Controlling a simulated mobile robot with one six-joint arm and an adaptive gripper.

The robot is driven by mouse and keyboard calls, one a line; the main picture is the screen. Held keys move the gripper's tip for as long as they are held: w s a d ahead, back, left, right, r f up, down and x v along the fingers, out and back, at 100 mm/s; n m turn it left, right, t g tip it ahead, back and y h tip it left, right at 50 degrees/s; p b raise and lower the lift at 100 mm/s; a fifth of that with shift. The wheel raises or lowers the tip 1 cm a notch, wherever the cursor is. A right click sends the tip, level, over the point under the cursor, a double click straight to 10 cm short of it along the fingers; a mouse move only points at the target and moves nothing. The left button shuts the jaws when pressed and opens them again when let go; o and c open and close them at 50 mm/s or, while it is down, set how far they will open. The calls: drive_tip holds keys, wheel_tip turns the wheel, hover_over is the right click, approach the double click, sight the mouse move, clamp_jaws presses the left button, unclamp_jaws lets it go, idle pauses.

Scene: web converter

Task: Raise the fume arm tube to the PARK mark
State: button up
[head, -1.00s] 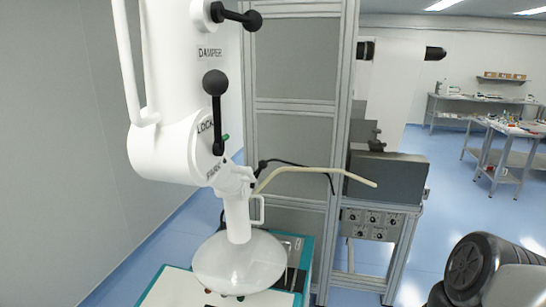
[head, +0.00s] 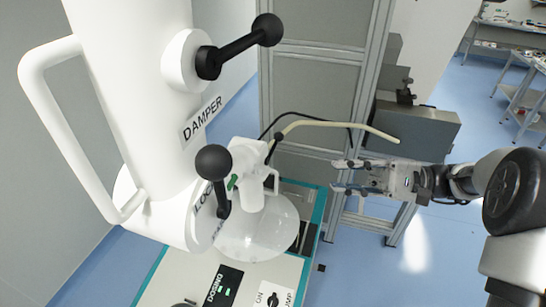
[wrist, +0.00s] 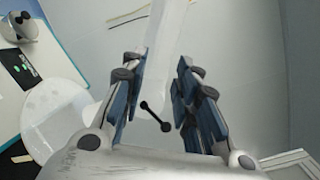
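The white fume arm tube (head: 135,80) with the DAMPER label fills the left of the head view. It carries a white loop handle (head: 65,130) on its left and a black damper lever (head: 240,48). A black ball lever (head: 216,175) stands at the LOCK label on the white joint housing (head: 165,205) below. A clear hood (head: 260,232) hangs beneath, also in the wrist view (wrist: 65,115). I cannot read a PARK mark now. My gripper (head: 336,177) is open and empty, right of the tube and apart from it. In the wrist view, the tube shows beyond my open fingers (wrist: 160,85).
A bench with a pale top and teal edge (head: 314,235) lies under the hood, with a DOSING panel (head: 224,287). A pale bent hose (head: 345,125) and a grey metal frame (head: 375,75) stand behind my gripper. Open blue floor (head: 445,240) lies to the right.

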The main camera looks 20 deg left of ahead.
sight(265, 171)
drive_tip(key=p+x, duration=0.1)
drive_tip(key=x, duration=1.6)
drive_tip(key=shift+s+p, duration=0.25)
drive_tip(key=shift+p, duration=0.15)
drive_tip(key=shift+c, duration=0.2)
clamp_jaws()
